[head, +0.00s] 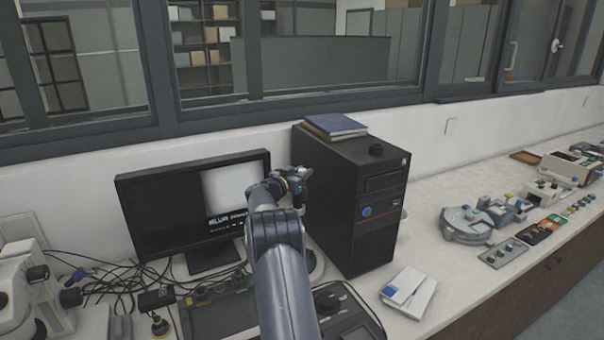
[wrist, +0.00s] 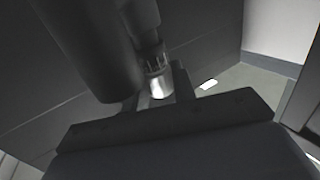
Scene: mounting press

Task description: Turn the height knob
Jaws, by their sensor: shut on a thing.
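My gripper (wrist: 158,93) is shut on a small cylindrical piece with a bright silver end, which looks like the height knob (wrist: 159,82). The knob sits between the two fingers in the wrist view, with a dark shaft running up from it. A thick dark cylinder (wrist: 90,45) stands close beside it on the left. In the head view my gripper (head: 298,192) is in front of the gap between the monitor and the black computer tower. The knob cannot be made out clearly there, and my arm covers part of what stands below.
The monitor (head: 160,215) stands to the left and the computer tower (head: 340,205) close on the right, with books (head: 335,124) on top. Cables (head: 110,285) lie at left. A white booklet (head: 408,292) lies on the bench, with clear surface around it.

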